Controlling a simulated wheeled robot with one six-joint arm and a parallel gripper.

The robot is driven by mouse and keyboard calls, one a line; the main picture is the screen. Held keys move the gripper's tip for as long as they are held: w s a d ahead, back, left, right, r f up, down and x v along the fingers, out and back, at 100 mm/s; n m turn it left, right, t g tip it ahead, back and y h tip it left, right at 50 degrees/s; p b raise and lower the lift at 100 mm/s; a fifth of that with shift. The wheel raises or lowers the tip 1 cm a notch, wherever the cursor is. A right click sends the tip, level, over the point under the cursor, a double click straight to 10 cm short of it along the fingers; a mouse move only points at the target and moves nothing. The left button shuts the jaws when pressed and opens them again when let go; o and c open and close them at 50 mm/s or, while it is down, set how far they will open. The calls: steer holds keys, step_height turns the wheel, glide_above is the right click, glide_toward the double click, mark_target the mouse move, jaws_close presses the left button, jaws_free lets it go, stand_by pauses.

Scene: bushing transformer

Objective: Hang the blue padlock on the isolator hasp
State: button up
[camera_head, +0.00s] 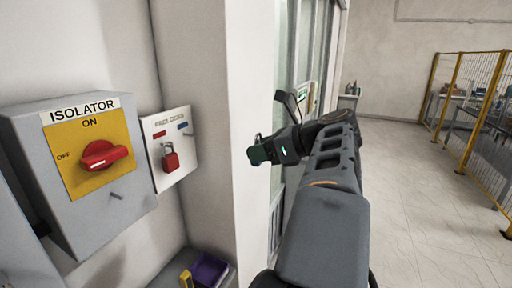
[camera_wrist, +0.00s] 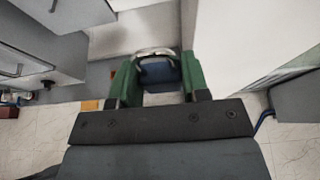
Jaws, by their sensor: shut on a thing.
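The isolator is a grey box (camera_head: 65,215) at the left with a yellow plate and a red handle (camera_head: 105,154), which lies roughly level, on the OFF side. A small metal hasp peg (camera_head: 117,196) sticks out below the plate, with nothing hanging on it. My gripper (camera_head: 255,154) is right of the isolator, clear of it, in front of the pillar's right side. In the wrist view its green fingers (camera_wrist: 158,82) are shut on the blue padlock (camera_wrist: 160,74). The padlock's silver shackle points away from my gripper. The padlock is not distinguishable in the head view.
A white padlock board (camera_head: 180,171) holds a red padlock (camera_head: 170,160); the spot under its blue label is empty. A white pillar (camera_head: 225,90) stands right of it. A purple tray (camera_head: 210,270) sits below. Yellow fencing (camera_head: 462,110) stands far right, beyond open floor.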

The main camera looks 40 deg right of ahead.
steer(key=shift+s+d+p, duration=0.2)
steer(key=shift+s+d, duration=0.1)
steer(key=shift+s, duration=0.4)
steer(key=shift+s+d+p, duration=0.15)
steer(key=shift+s+d, duration=0.2)
steer(key=shift+s, duration=0.35)
steer(key=shift+s+d+p, duration=0.2)
steer(key=shift+s+d, duration=0.1)
steer(key=shift+s, duration=0.4)
